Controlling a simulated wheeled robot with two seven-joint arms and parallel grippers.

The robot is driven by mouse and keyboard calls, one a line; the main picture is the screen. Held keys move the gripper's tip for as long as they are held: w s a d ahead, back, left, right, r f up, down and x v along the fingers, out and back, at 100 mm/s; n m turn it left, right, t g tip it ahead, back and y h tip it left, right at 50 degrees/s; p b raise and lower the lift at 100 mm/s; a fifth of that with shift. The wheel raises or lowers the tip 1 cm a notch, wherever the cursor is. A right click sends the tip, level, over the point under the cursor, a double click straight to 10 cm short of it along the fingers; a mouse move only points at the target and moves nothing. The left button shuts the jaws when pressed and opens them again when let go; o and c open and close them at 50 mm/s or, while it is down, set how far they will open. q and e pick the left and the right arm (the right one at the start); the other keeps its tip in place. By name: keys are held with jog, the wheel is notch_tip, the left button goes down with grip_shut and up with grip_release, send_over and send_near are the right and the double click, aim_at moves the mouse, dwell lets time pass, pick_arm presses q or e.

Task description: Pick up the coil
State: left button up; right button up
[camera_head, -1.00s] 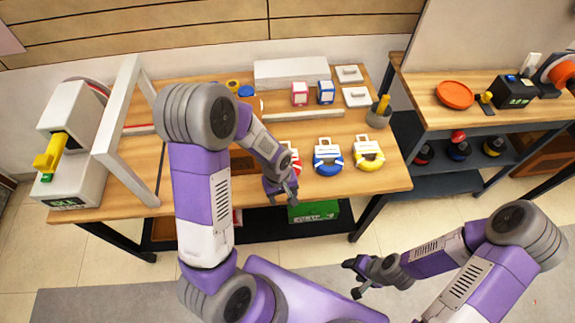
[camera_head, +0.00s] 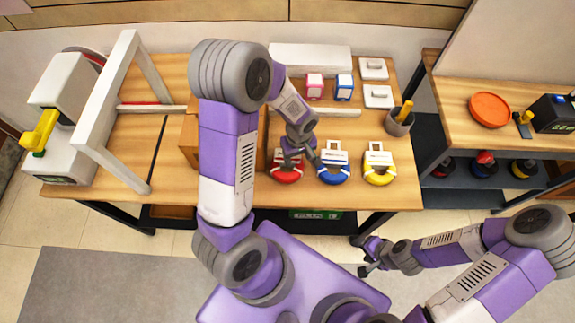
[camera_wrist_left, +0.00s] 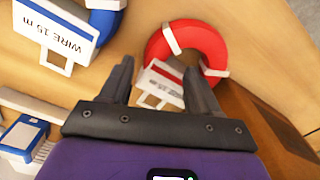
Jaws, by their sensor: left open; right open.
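Three coils with white tags lie in a row near the table's front edge: a red coil (camera_head: 284,177), a blue coil (camera_head: 333,176) and a yellow coil (camera_head: 380,176). My left gripper (camera_head: 301,160) is open and empty, over the red coil's right part, partly hiding it. In the left wrist view the gripper (camera_wrist_left: 160,80) has the red coil's tag showing between its fingers, with the red ring (camera_wrist_left: 212,45) beyond them. The blue coil (camera_wrist_left: 107,18) is at the upper left there. My right gripper (camera_head: 368,262) is open and empty, in front of the table.
A white frame (camera_head: 105,95) and a machine with a yellow handle stand on the left of the table (camera_head: 160,175). Pink and blue boxes (camera_head: 343,88) and a cup (camera_head: 399,122) stand behind the coils. A wooden block is partly behind my left arm.

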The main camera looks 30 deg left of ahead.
aim_at(297, 163)
pick_arm(q)
notch_tip(297, 163, down, 3)
jog(key=shift+w+r, duration=0.1)
jog(key=shift+r, duration=0.05)
grip_shut()
